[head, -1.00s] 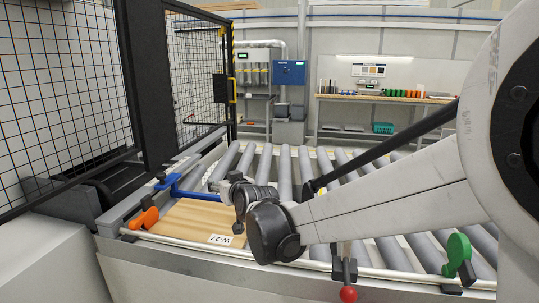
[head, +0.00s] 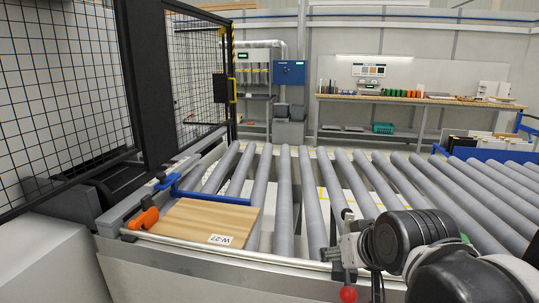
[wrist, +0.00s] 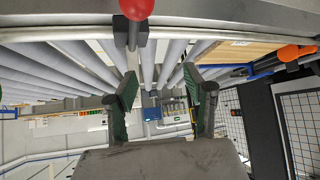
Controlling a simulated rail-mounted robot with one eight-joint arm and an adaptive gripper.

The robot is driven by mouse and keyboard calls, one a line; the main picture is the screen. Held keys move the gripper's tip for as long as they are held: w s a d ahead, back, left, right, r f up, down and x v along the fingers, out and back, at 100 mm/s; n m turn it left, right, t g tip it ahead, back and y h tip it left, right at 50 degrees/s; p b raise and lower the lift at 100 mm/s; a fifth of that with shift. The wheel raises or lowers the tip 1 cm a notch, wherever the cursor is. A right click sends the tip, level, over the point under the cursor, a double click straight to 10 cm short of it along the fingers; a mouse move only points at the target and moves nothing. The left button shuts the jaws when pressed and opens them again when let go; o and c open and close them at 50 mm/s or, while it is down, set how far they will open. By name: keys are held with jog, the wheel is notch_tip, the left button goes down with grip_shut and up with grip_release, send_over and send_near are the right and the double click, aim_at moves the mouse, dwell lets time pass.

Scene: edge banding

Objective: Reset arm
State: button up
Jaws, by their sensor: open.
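My arm's wrist and dark joint are at the lower right in the head view, in front of the roller conveyor (head: 283,200). My gripper (wrist: 162,88) shows in the wrist view with its two green-padded fingers spread apart and nothing between them. In the head view its fingers are hard to make out. A wooden panel labelled W-27 (head: 205,220) lies on the rollers at the left, apart from my gripper. It also shows at the upper right of the wrist view (wrist: 235,52).
A red-knobbed lever (head: 348,293) stands at the conveyor's front edge, close to my wrist. An orange handle (head: 143,219) and a blue bar (head: 195,193) are by the panel. A mesh fence (head: 65,100) stands left. The middle rollers are bare.

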jog(key=s+d+f+m+g+h, duration=0.1)
jog(key=s+d+f, duration=0.4)
jog(key=s, duration=0.5)
jog(key=shift+s+d+m+g, duration=0.2)
jog(key=shift+m+g, duration=0.1)
jog(key=shift+g, duration=0.2)
jog(key=shift+r, duration=0.1)
dwell(1.0)
